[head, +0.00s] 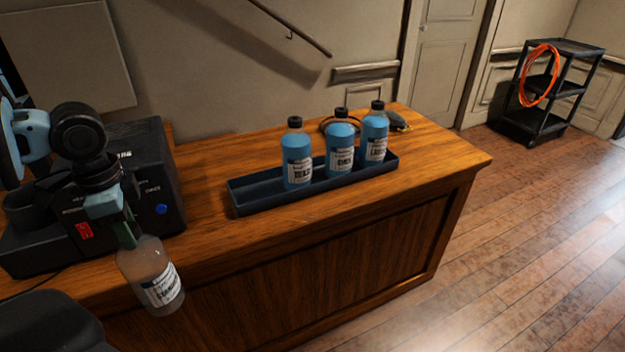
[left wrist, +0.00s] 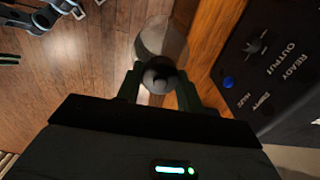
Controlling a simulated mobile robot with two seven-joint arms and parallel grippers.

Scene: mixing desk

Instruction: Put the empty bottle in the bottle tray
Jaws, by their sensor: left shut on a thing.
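The empty bottle (head: 152,275) is clear with a white label. It hangs tilted in my left gripper (head: 127,236), in front of the desk's front edge in the head view. The left gripper is shut on its neck, and the left wrist view shows the bottle (left wrist: 160,42) with its dark cap between the fingers (left wrist: 160,85). The bottle tray (head: 245,205) is a long dark tray on the desk. Three blue-filled bottles stand in it, the left one (head: 297,160) near the middle, and its left end is bare.
A black machine (head: 150,165) with a blue button and a red switch stands on the desk at left, beside my left arm. Bare wooden desk (head: 215,175) lies between it and the tray. A dark cable or headset lies behind the bottles. A black cart (head: 565,85) stands far right.

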